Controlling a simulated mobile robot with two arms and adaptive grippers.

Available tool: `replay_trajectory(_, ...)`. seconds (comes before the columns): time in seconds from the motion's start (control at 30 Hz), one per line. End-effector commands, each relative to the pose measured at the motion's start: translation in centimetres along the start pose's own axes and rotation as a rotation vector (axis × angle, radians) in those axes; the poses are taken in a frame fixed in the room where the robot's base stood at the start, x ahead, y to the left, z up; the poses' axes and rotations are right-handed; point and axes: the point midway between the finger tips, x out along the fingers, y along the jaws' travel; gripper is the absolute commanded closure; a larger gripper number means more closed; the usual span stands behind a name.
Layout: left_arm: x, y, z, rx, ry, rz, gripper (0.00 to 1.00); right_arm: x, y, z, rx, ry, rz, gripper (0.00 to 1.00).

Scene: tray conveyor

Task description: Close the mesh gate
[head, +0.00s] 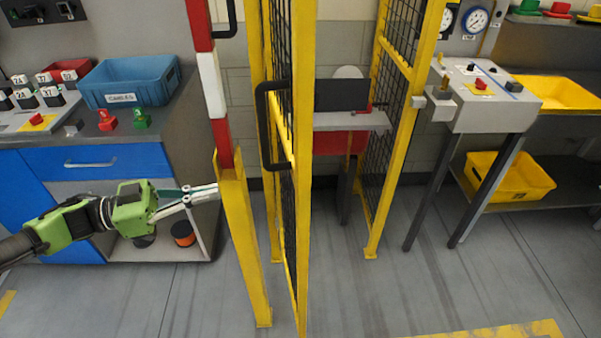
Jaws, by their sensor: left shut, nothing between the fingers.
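The mesh gate (302,190) has a yellow frame, black mesh and a black bar handle (264,125). It stands in the middle of the head view, seen almost edge-on, swung out toward me. The opening to its right, up to a yellow mesh panel (398,62), is clear to see through. My left gripper (205,194) is shut and empty. It is left of the gate, with its fingertips by a yellow post (238,225); I cannot tell whether they touch it. My right gripper is out of view.
A red and white barrier pole (210,80) rises at the yellow post. On the left is a workbench with a blue bin (130,80). On the right stand a grey control box (487,95) on legs and a yellow bin (510,178). The floor in front is free.

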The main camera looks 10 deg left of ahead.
Motion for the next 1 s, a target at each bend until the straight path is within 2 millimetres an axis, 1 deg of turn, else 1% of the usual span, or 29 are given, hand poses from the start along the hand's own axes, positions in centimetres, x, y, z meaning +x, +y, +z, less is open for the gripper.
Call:
replay_trajectory(0.03, 0.3, 1.0, -0.8, -0.005, -0.003, 0.040, 1.00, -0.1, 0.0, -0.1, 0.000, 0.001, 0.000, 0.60)
replay_trajectory(0.1, 0.5, 1.7, -1.4, -0.013, -0.003, 0.069, 1.00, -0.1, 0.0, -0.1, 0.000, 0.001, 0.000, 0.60)
replay_trajectory(0.27, 1.4, 2.0, -1.6, -0.015, 0.001, 0.078, 1.00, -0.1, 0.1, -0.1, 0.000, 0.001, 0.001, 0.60)
replay_trajectory(0.37, 2.5, 2.0, -1.7, -0.013, 0.003, 0.076, 1.00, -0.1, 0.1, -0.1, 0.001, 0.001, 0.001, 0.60)
replay_trajectory(0.57, 5.6, 2.2, -1.9, -0.011, 0.005, 0.075, 1.00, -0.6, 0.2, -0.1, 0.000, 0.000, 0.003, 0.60)
replay_trajectory(0.9, 12.0, 2.6, -2.0, -0.013, 0.004, 0.074, 1.00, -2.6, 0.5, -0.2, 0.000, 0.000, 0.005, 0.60)
replay_trajectory(1.0, 13.2, 2.7, -1.9, -0.014, 0.002, 0.073, 1.00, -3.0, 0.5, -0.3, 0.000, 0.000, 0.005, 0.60)
